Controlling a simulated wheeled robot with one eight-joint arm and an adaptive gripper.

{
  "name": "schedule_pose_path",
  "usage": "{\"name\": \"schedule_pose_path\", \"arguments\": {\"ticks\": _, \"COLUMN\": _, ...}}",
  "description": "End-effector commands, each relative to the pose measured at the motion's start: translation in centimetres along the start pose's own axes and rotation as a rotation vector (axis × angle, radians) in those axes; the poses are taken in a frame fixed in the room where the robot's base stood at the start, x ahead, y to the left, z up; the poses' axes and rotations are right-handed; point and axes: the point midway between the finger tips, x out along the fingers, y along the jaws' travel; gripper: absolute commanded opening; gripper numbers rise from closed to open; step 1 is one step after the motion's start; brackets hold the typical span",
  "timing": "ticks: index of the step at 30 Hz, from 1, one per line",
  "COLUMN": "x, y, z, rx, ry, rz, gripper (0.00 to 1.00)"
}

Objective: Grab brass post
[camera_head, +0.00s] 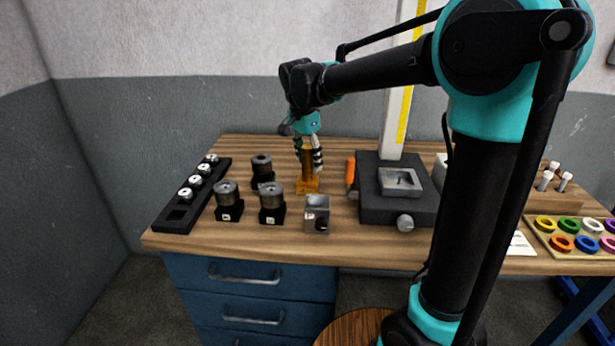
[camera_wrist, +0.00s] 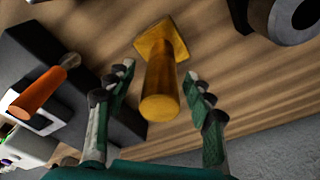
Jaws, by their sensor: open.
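The brass post (camera_head: 307,161) stands upright on its square base (camera_head: 307,187) on the wooden table, in the head view. In the wrist view the brass post (camera_wrist: 160,85) rises from its base (camera_wrist: 163,38) toward the camera, its round top nearest. My gripper (camera_head: 308,158) is above and around the post's upper part in the head view. In the wrist view my gripper (camera_wrist: 160,88) is open, with one finger on each side of the post. Gaps show between the fingers and the post, and nothing is held.
A metal block (camera_head: 317,207) stands just in front of the post. Dark cylinders on bases (camera_head: 271,196) stand to its left, near a black rack (camera_head: 178,215). An orange-handled tool (camera_head: 351,171) and a dark gauge stand base (camera_head: 385,211) are to its right.

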Motion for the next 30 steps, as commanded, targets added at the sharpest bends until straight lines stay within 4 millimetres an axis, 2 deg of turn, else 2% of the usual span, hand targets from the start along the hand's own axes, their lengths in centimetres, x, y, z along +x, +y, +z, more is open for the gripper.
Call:
{"name": "schedule_pose_path", "arguments": {"ticks": 8, "x": 0.44, "y": 0.0, "z": 0.0, "rx": 0.0, "ry": 0.0, "rz": 0.0, "gripper": 0.53}}
{"name": "schedule_pose_path", "arguments": {"ticks": 11, "x": 0.43, "y": 0.0, "z": 0.0, "rx": 0.0, "ry": 0.0, "rz": 0.0, "gripper": 0.43}}
{"name": "schedule_pose_path", "arguments": {"ticks": 21, "x": 0.42, "y": 0.0, "z": 0.0, "rx": 0.0, "ry": 0.0, "rz": 0.0, "gripper": 0.01}}
{"name": "schedule_pose_path", "arguments": {"ticks": 30, "x": 0.33, "y": 0.04, "z": -0.02, "rx": 0.0, "ry": 0.0, "rz": 0.0, "gripper": 0.0}}
